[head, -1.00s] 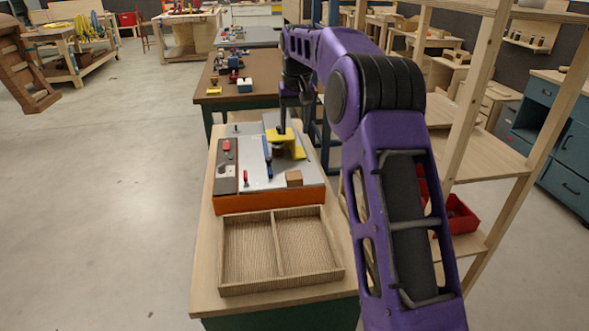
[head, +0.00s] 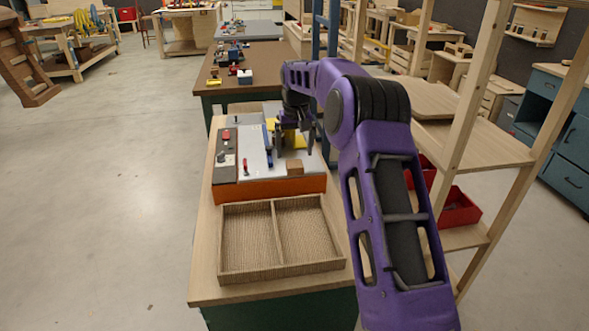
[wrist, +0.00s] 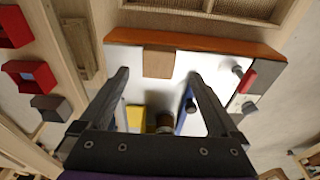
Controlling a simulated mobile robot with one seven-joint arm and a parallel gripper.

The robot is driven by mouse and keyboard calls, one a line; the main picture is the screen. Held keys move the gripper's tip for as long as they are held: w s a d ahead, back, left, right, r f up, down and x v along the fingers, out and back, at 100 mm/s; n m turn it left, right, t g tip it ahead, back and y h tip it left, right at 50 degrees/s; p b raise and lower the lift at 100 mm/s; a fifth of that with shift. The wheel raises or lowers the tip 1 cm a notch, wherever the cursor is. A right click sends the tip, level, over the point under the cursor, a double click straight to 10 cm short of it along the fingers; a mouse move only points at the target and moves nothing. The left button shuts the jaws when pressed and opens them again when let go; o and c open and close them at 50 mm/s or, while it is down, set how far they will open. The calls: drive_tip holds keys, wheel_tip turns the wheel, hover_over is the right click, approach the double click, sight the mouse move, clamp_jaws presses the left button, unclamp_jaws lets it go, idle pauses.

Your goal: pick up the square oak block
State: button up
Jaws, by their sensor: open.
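The square oak block (head: 295,167) is a small light-brown block on the grey board (head: 254,168), near its orange front edge. In the wrist view the block (wrist: 158,63) lies against the orange strip, between and just beyond the fingertips. My gripper (head: 293,145) is behind the block in the head view, above the board. In the wrist view my gripper (wrist: 158,76) has its two black fingers wide apart with nothing held. The exact height of the fingertips over the board is hard to tell.
A blue piece (head: 267,147), a yellow piece (wrist: 136,118) and a dark brown round piece (wrist: 165,121) are close to the fingers. A red piece (head: 245,165) lies to the left. A two-compartment wooden tray (head: 221,250) stands empty in front. Wooden shelving (head: 480,150) rises on the right.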

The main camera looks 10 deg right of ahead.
sight(294, 163)
drive_tip(key=f, duration=0.2)
drive_tip(key=w+f, duration=0.1)
drive_tip(key=f, duration=0.2)
drive_tip(key=shift+d, duration=0.1)
drive_tip(key=shift+r, duration=0.1)
clamp_jaws()
drive_tip(key=shift+r, duration=0.15)
